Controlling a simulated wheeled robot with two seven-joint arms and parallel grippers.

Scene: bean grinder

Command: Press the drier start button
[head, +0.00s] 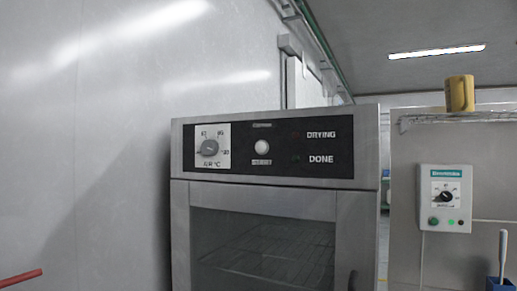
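The drier (355,197) is a grey metal cabinet in the middle of the head view, with a black control panel (290,170) across its top. A round white button (262,147) sits in the middle of the panel, above a small label too small to read. A temperature dial (209,147) is to its left. The words DRYING (321,135) and DONE (321,159) are to its right, beside dark indicator spots. The glass door below looks closed, with wire racks visible inside. Neither gripper is in view.
A light wall (90,130) stands to the left of the drier. A red bar (20,278) enters at the lower left. On the right are a wall control box (443,198) with a knob and buttons, and a yellow mug (460,93) on a wire shelf (420,117).

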